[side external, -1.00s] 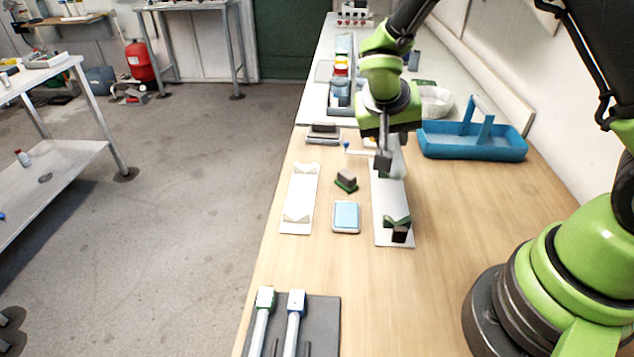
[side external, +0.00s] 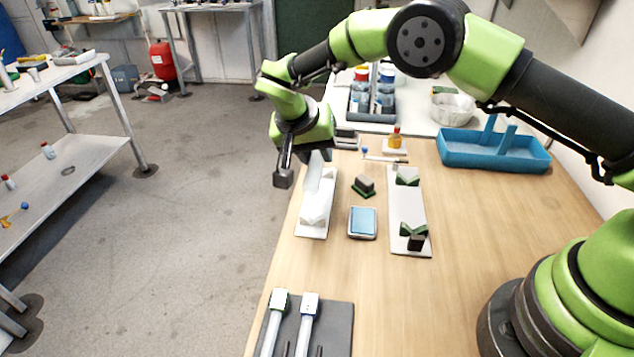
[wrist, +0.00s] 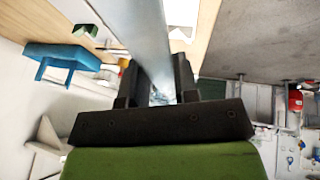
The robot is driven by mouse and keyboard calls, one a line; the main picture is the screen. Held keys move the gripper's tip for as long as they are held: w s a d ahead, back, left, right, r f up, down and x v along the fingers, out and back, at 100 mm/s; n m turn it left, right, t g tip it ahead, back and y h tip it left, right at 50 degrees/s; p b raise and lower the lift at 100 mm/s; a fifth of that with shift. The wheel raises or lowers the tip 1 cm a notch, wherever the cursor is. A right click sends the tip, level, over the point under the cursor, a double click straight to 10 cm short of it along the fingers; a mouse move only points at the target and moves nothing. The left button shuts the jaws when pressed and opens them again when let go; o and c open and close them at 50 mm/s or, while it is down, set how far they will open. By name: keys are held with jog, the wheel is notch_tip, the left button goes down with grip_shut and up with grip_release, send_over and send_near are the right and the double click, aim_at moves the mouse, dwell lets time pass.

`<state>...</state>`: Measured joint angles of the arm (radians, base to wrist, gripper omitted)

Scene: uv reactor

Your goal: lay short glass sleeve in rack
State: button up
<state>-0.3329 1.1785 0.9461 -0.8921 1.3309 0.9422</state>
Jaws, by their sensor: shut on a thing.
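My gripper (side external: 284,178) is beside the left edge of a white rack (side external: 312,232) with pale V-blocks, in the side view. In the wrist view my gripper (wrist: 158,85) is shut on the short glass sleeve (wrist: 147,35), a clear grey tube running between the dark fingers. In the side view the sleeve (side external: 318,185) is only a pale, hard-to-outline shape by the left rack. I cannot tell whether it touches the V-blocks. A second white rack (side external: 409,207), with green-edged V-blocks, stands to the right and looks empty.
A blue-topped pad (side external: 362,222) and a small dark-and-green block (side external: 363,186) sit between the racks. A blue tray (side external: 492,151) stands at back right. A bottle caddy (side external: 371,103) stands behind.

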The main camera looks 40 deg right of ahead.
jog(key=shift+f, duration=3.05)
jog(key=shift+f, duration=0.25)
jog(key=shift+f, duration=0.35)
jog(key=o, duration=0.9)
jog(key=shift+o, duration=0.2)
jog(key=shift+r, duration=0.1)
jog(key=shift+r, duration=0.4)
jog(key=v, duration=1.2)
jog(key=shift+r, duration=0.2)
